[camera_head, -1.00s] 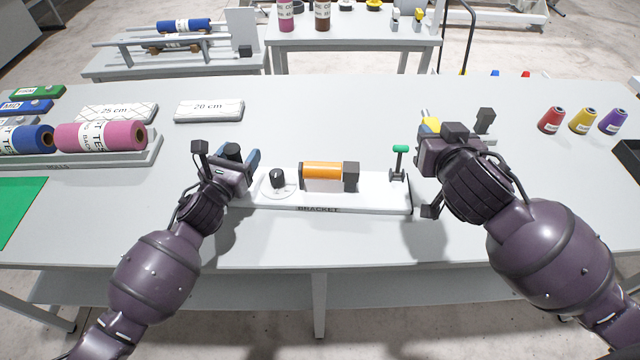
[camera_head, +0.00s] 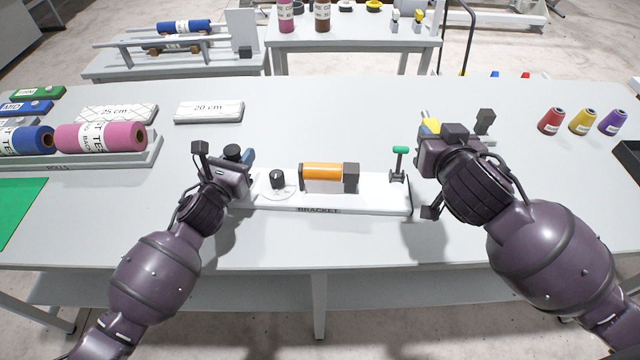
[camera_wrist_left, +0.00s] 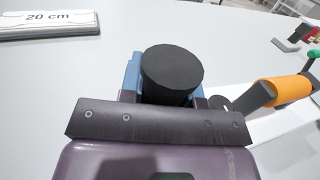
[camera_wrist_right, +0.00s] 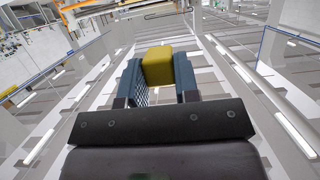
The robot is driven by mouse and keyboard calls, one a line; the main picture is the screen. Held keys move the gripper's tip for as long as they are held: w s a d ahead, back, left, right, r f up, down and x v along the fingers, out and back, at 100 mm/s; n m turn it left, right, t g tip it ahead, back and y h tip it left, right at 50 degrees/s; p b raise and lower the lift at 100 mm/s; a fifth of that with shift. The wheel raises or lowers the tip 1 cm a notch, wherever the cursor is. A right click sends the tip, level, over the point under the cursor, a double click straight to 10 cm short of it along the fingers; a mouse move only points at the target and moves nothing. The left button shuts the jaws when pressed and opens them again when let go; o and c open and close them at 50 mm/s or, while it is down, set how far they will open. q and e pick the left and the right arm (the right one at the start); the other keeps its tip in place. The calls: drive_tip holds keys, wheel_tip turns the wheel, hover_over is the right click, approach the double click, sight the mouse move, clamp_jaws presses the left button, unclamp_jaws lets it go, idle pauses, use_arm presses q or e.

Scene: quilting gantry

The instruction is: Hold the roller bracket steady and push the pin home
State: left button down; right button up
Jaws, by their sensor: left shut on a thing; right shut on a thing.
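The bracket (camera_head: 370,198) is a long white base on the table, labelled BRACKET. It carries an orange roller (camera_head: 322,171), a dark end block (camera_head: 351,177), a black knob on a round dial (camera_head: 278,180) and a green-topped upright (camera_head: 400,150) at its right end. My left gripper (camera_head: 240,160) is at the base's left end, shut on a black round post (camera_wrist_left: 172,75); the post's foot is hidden. My right gripper (camera_head: 428,128) is just right of the green-topped upright, apart from it, shut on a yellow block-like piece (camera_wrist_right: 158,66). I cannot tell whether this is the pin.
Fabric rolls (camera_head: 100,137) lie in a tray at the left, with white 25 cm and 20 cm blocks (camera_head: 209,110) behind. Several thread cones (camera_head: 582,121) stand at the right. The table in front of the bracket is clear.

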sight(433, 118)
drive_tip(key=shift+f, duration=0.1)
idle(1.8)
